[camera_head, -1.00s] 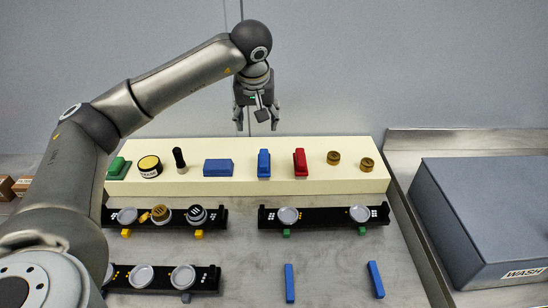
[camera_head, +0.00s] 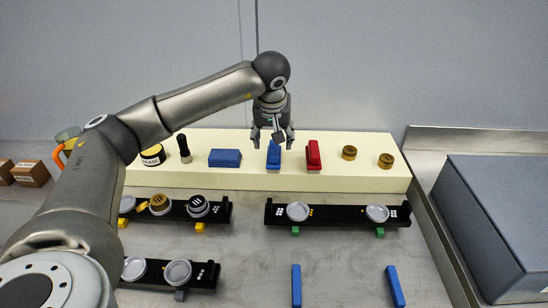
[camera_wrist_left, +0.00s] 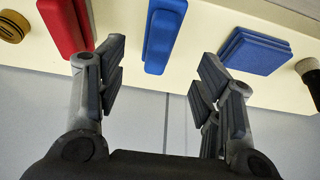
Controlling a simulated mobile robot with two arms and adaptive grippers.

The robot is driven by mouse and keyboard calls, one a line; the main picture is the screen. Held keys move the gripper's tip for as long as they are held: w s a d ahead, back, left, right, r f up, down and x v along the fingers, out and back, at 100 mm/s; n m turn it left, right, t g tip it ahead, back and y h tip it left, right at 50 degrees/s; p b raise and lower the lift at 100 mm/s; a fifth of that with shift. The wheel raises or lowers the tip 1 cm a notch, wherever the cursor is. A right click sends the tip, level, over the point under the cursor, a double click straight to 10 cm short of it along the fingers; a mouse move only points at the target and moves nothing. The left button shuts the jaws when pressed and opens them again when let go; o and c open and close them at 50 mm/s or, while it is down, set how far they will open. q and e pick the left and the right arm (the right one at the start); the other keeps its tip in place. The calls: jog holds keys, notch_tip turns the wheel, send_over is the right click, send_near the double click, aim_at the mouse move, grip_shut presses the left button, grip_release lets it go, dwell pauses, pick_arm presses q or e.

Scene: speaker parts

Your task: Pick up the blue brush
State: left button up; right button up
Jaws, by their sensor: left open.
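The blue brush (camera_head: 273,156) stands on the cream shelf block, between a flat blue block and a red brush. It also shows in the left wrist view (camera_wrist_left: 162,35) at the top, between the spread fingers. My left gripper (camera_head: 272,143) is open and empty, pointing down just over and around the top of the blue brush in the head view. In the left wrist view my left gripper (camera_wrist_left: 160,85) has its fingers apart on either side of the brush's line, with the brush beyond the tips. I cannot tell whether a finger touches it. My right gripper is not in view.
A red brush (camera_head: 313,154) stands close to the right of the blue brush. A flat blue block (camera_head: 225,158) is to the left. Brass caps (camera_head: 349,153) sit further right on the cream block (camera_head: 330,183). Black racks (camera_head: 336,215) lie in front.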

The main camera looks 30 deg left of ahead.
aim_at(274, 148)
pick_arm(q)
jog(key=shift+x, duration=0.9)
jog(key=p+x, duration=0.1)
jog(key=x, duration=0.4)
jog(key=shift+d+f, duration=0.1)
jog(key=c, duration=1.2)
